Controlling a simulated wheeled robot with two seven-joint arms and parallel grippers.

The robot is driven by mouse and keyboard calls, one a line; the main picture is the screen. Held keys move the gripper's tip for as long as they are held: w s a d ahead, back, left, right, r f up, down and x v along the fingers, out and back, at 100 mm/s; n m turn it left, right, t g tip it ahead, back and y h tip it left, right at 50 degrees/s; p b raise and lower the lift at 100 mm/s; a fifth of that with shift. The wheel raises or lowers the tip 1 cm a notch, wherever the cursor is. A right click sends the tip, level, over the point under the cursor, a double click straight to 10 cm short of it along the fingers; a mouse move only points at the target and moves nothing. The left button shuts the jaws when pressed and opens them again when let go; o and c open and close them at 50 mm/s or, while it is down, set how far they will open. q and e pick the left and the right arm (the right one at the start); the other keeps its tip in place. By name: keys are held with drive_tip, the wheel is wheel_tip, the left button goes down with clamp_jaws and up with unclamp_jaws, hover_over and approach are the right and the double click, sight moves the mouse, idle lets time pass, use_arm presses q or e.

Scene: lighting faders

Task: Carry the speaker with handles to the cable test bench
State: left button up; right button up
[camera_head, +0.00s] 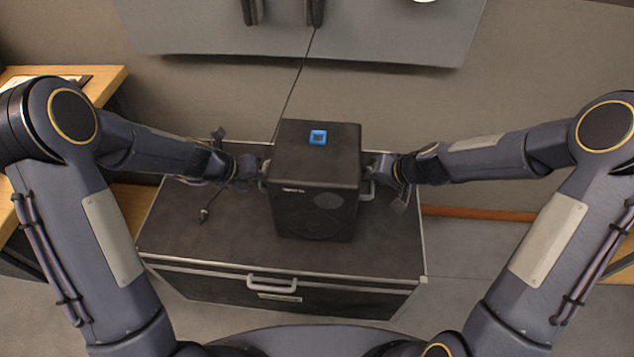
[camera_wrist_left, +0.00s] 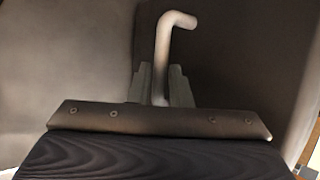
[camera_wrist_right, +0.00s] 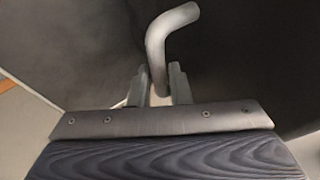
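The speaker (camera_head: 315,180) is a black box with a blue square mark on top and a metal handle on each side. It is upright at the middle of a black flight case; whether it touches the lid is unclear. My left gripper (camera_head: 262,172) is at the speaker's left handle, and the left wrist view shows its fingers (camera_wrist_left: 160,90) close on both sides of that bar handle (camera_wrist_left: 165,45). My right gripper (camera_head: 374,172) is at the right handle, its fingers (camera_wrist_right: 160,88) shut around that bar (camera_wrist_right: 160,45). I cannot tell which surface is the cable test bench.
The flight case (camera_head: 210,235) has metal edges and a front handle (camera_head: 272,284). A wooden table (camera_head: 108,82) stands at the left, and a wooden edge (camera_head: 615,262) shows at the right. A grey panel (camera_head: 390,35) is at the back. A thin cable (camera_head: 292,92) runs behind the speaker.

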use_arm(q)
drive_tip(key=shift+w+d+f, duration=0.15)
drive_tip(key=shift+d+f, duration=0.1)
drive_tip(key=shift+f, duration=0.1)
use_arm(e)
drive_tip(key=shift+w+a+f, duration=0.15)
drive_tip(key=shift+a+f, duration=0.05)
drive_tip(key=shift+f, duration=0.1)
use_arm(q)
drive_tip(key=shift+c, duration=0.2)
clamp_jaws()
use_arm(e)
clamp_jaws()
idle(0.4)
use_arm(q)
drive_tip(key=shift+w+r, duration=0.1)
drive_tip(key=shift+r, duration=0.15)
use_arm(e)
drive_tip(key=shift+w+r, duration=0.1)
drive_tip(key=shift+r, duration=0.1)
